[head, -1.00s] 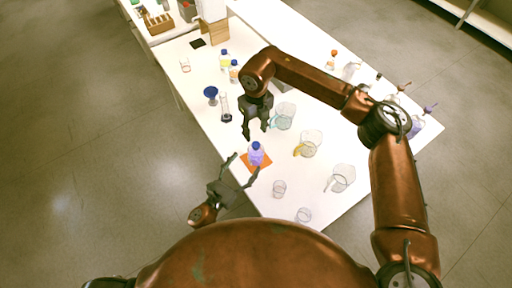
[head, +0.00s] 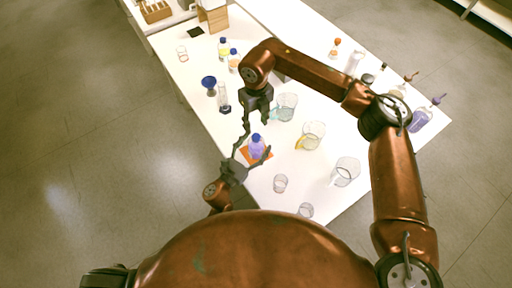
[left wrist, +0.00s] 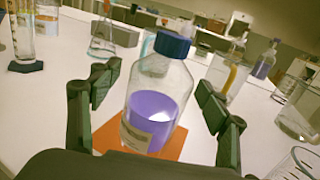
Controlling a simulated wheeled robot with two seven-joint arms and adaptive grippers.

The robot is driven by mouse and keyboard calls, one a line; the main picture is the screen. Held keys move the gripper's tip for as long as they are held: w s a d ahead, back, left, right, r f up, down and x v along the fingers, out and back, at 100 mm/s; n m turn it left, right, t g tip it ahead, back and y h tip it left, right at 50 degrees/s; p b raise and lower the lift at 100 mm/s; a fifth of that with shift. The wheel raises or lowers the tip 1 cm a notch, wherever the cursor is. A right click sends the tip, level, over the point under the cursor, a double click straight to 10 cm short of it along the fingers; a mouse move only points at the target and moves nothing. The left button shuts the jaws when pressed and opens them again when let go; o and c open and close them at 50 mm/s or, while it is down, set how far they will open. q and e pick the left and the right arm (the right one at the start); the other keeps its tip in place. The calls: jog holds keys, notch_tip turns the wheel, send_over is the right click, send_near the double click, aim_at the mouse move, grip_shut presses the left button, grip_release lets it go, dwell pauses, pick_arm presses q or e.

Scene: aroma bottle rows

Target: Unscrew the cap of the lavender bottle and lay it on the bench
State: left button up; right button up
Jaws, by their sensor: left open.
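The lavender bottle (head: 257,151), clear with purple liquid, stands upright on an orange mat (head: 266,160) near the bench's front edge. Its blue cap (head: 256,137) is on its neck. In the left wrist view the bottle (left wrist: 153,112) is centred, with its cap (left wrist: 172,45) on top and a label low down. My left gripper (head: 257,145) is open, its fingers on either side of the bottle; in the left wrist view gaps show between the fingers (left wrist: 154,92) and the glass. My right gripper (head: 256,121) is open and empty, above and beyond the bottle.
Clear beakers stand right of the bottle, including one with a yellow part (head: 312,136) and a larger one (head: 346,171).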

aim_at(256, 136)
pick_arm(q)
jog(key=shift+w, duration=0.15)
jog(key=shift+c, duration=0.6)
grip_shut()
pick_arm(e)
jog(key=m, duration=2.2)
jog(key=shift+m, duration=0.3)
jog(key=shift+f, duration=4)
